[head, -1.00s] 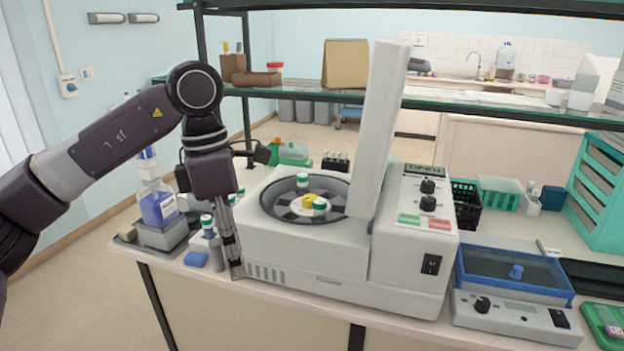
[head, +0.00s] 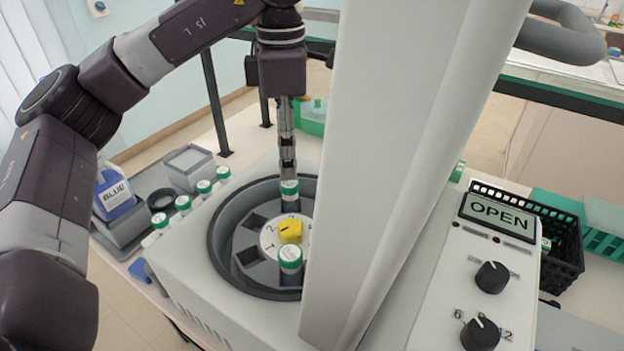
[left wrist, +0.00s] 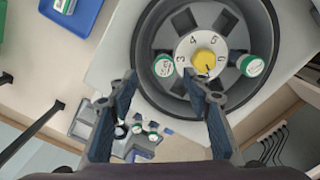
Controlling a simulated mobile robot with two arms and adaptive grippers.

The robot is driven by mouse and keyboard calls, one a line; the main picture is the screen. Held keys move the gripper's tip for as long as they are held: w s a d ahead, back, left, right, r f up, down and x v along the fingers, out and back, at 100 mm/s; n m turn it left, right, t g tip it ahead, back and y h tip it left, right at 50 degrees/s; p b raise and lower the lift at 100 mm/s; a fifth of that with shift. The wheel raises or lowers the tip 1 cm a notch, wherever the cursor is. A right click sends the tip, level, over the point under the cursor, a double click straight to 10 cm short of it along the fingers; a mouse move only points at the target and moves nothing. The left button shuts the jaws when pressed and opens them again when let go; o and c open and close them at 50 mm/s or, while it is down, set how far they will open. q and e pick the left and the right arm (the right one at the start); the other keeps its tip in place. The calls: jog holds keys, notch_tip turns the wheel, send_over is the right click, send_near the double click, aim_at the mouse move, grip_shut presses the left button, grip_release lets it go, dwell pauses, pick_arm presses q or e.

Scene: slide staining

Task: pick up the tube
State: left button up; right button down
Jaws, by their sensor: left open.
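A white tube with a green cap (head: 290,190) stands in the far side of the centrifuge rotor. A second green-capped tube (head: 290,262) stands in the near side, across the yellow knob (head: 290,231). My left gripper (head: 288,165) points down just above the far tube. In the left wrist view its open fingers (left wrist: 160,84) lie either side of one tube cap (left wrist: 165,66), with the other tube (left wrist: 252,66) to the right. I cannot tell whether the fingers touch the cap. My right gripper is not in view.
The raised centrifuge lid (head: 400,150) stands close to the right of my left gripper. The rotor bowl rim (head: 222,235) surrounds the tubes. Several green-capped tubes (head: 183,204) stand left of the machine, near a blue-labelled bottle (head: 114,194). A panel sign reads OPEN (head: 497,216).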

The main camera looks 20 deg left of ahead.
aim_at(289, 183)
pick_arm(q)
jog(key=shift+f, duration=0.25)
jog(key=shift+s+f, duration=0.4)
jog(key=shift+f, duration=0.4)
jog(key=shift+s+f, duration=0.1)
jog(key=shift+f, duration=0.25)
notch_tip(289, 183, down, 4)
jog(key=shift+d+r+p, duration=0.1)
jog(key=shift+d+p, duration=0.05)
jog(key=shift+p, duration=0.65)
jog(key=shift+f, duration=0.45)
jog(key=c, duration=1)
jog(key=shift+c, duration=0.2)
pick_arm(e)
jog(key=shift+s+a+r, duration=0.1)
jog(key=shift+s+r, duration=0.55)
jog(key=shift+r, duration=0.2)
